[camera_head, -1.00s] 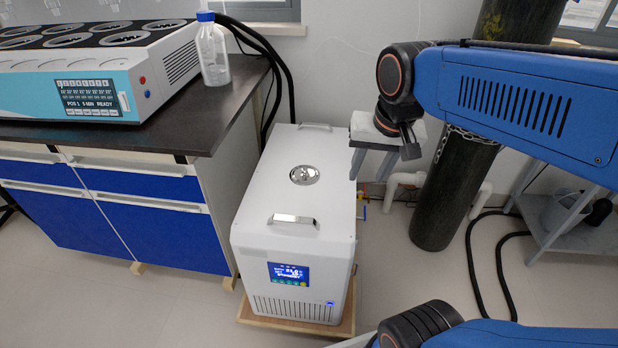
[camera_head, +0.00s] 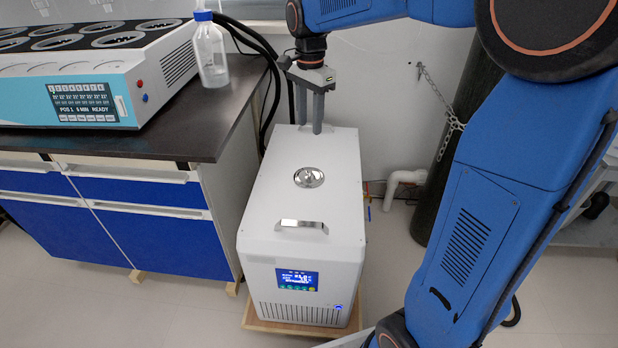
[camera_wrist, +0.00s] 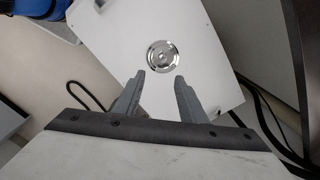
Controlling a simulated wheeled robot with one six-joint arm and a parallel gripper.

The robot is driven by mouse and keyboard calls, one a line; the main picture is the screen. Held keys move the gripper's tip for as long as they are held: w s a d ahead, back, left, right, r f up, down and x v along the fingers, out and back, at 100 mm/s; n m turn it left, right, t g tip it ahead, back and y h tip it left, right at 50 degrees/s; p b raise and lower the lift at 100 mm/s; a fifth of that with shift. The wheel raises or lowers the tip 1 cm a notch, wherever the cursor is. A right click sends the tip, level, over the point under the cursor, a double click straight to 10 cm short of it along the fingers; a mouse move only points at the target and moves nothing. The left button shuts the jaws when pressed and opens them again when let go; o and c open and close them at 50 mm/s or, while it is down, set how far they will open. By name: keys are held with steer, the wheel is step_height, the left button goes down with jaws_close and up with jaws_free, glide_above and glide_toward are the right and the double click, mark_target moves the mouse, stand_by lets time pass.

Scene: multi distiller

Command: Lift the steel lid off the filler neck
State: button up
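The round steel lid (camera_head: 309,177) sits on the middle of the white chiller unit's top (camera_head: 280,195), covering the filler neck, which is hidden. My gripper (camera_head: 310,129) points down above the far end of the unit, behind the lid and apart from it. In the wrist view the lid (camera_wrist: 162,56) shows with its small central knob, beyond my two fingertips (camera_wrist: 166,78). The fingers are spread with an empty gap between them.
A metal handle (camera_head: 302,225) rises from the unit's near end. A dark worktop (camera_head: 200,120) stands to the left with a blue-capped bottle (camera_head: 210,50) and a multi-position heater (camera_head: 90,80). Black hoses (camera_head: 262,50) run behind. A chained cylinder (camera_head: 470,120) stands right.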

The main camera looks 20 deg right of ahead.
glide_above(309, 171)
steer(key=f, duration=1.1)
steer(key=shift+s+a+f, duration=0.25)
steer(key=shift+s+f, duration=0.05)
steer(key=shift+s, duration=0.05)
steer(key=shift+w+d+f, duration=0.1)
steer(key=shift+w+f, duration=0.05)
steer(key=shift+f, duration=1.4)
steer(key=shift+w+d+f, duration=0.1)
steer(key=shift+w+f, duration=0.05)
steer(key=shift+f, duration=1.35)
jaws_close()
